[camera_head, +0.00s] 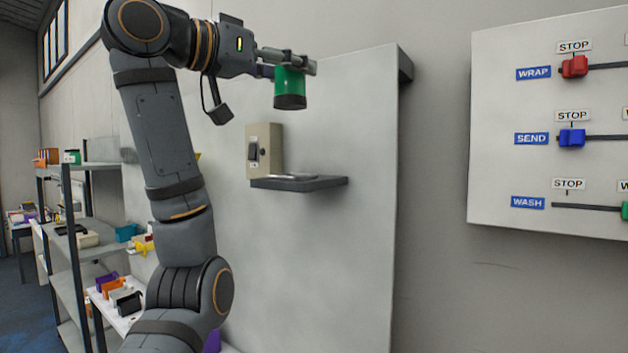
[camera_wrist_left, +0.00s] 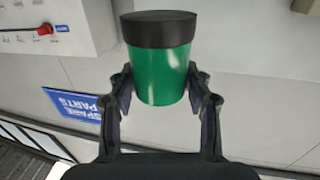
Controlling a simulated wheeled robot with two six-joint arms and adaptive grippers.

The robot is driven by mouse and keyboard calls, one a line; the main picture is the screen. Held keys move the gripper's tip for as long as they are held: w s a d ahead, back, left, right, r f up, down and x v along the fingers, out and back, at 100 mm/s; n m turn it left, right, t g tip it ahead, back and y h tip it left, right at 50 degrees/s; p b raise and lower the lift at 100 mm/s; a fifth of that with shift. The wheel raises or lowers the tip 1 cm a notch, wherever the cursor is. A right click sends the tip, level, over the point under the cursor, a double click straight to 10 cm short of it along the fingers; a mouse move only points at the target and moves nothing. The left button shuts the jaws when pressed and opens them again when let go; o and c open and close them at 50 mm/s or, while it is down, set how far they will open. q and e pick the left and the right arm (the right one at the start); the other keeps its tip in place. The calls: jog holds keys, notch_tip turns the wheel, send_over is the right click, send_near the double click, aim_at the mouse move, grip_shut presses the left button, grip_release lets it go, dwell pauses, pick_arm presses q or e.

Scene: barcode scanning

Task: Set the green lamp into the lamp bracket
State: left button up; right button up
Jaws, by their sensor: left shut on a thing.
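The green lamp (camera_head: 289,84) is a green cylinder with a black base. My left gripper (camera_head: 288,66) is shut on it and holds it in the air, upright with the black base down, above the bracket. The left wrist view shows the lamp (camera_wrist_left: 160,70) between the two fingers of the left gripper (camera_wrist_left: 160,98). My right gripper is in neither view.
A beige switch box (camera_head: 264,150) stands on the panel at the bracket's left end. A white slider board (camera_head: 550,180) hangs at the right. Shelves (camera_head: 90,250) with several small items stand at the left. The air between lamp and bracket is clear.

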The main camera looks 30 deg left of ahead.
pick_arm(q)
jog(key=shift+w+a+f+p, duration=0.15)
jog(key=shift+w+a+p, duration=0.15)
jog(key=shift+a+p, duration=0.3)
jog(key=w+a+f+p, duration=0.1)
jog(key=w+a+f, duration=0.1)
jog(key=w+f, duration=0.1)
jog(key=w+a+f+p, duration=0.1)
jog(key=w+a+f, duration=0.1)
jog(key=w+f, duration=0.1)
jog(key=w+a+f+p, duration=0.1)
jog(key=w+a+f, duration=0.1)
jog(key=w+f, duration=0.1)
jog(key=shift+w, duration=0.4)
jog(key=f, duration=0.2)
jog(key=f+p, duration=0.1)
jog(key=shift+w+f, duration=0.1)
jog(key=shift+w, duration=0.15)
jog(key=shift+a+f, duration=0.1)
jog(key=shift+f, duration=0.05)
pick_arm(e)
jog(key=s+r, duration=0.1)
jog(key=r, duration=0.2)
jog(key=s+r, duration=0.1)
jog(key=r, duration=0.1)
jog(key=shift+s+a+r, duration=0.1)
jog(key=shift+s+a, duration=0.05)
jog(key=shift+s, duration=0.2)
